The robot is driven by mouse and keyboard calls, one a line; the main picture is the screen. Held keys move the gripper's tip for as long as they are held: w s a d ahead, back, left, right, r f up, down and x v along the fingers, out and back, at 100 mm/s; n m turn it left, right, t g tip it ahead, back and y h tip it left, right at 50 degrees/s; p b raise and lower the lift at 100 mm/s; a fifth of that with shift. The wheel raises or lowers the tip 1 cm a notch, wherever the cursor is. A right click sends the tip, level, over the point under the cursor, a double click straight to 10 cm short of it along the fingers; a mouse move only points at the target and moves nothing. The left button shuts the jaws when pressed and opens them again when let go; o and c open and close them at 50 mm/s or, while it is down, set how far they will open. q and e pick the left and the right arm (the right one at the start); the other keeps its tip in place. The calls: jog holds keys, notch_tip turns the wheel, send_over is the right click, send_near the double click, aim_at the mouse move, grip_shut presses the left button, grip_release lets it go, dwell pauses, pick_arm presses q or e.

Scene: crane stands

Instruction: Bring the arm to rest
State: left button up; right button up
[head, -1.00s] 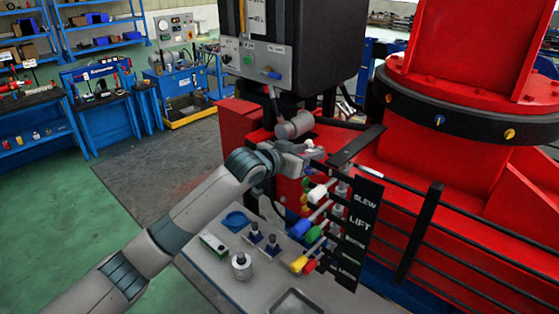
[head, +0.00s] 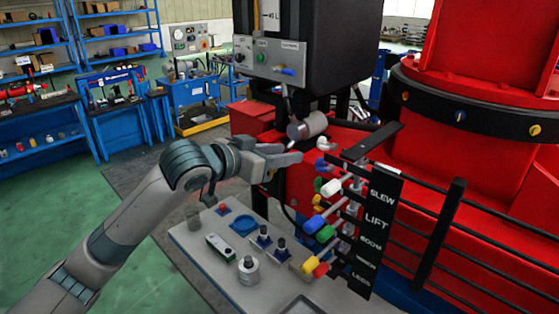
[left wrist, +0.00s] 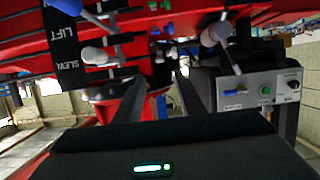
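My left gripper (head: 292,157) is in the head view, left of the lever bank and above the grey console. Its fingers point right, stand apart and hold nothing I can see. The lever bank has a white-knobbed lever (head: 331,187) by the SLEW label, a blue one (head: 314,223) and a green one (head: 325,233) below, then a yellow one (head: 308,266) and a red one (head: 320,270). The left wrist view looks upside down between two dark fingers (left wrist: 162,95); the white knob (left wrist: 95,55) is beyond them, apart. My right gripper is not in view.
A grey console (head: 215,262) with small items lies below the arm. A dark control box (head: 325,55) with a switch panel (head: 270,65) stands above, behind the gripper. The black label board (head: 372,235) and red crane body (head: 480,180) fill the right. Green floor (head: 50,230) lies left.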

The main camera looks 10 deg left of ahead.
pick_arm(q)
jog(key=shift+s+a+r, duration=0.15)
jog(key=shift+s+a, duration=0.05)
jog(key=shift+s, duration=0.15)
